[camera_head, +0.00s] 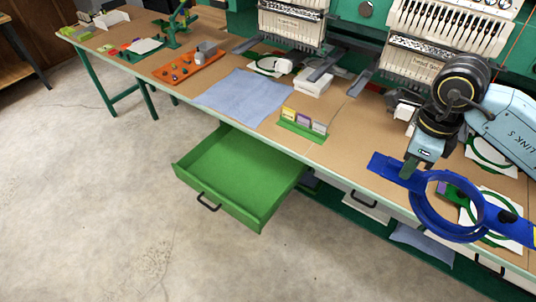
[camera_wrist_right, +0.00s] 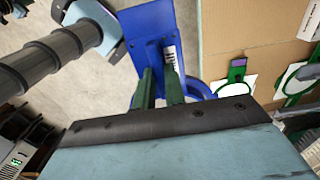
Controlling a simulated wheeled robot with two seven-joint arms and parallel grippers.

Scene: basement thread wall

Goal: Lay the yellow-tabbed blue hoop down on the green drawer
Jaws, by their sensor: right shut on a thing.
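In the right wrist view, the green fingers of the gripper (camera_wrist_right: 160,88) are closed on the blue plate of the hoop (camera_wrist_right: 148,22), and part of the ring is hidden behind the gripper. The green drawer (camera_head: 240,172) is pulled out under the table, left of the hoop, and looks empty. My left gripper is not in view.
The brown table (camera_head: 350,150) carries a blue cloth (camera_head: 245,95), a green card holder (camera_head: 302,125) near the edge above the drawer, and an orange tray (camera_head: 188,70). White embroidery machines (camera_head: 440,45) stand behind. The floor left of the drawer is clear.

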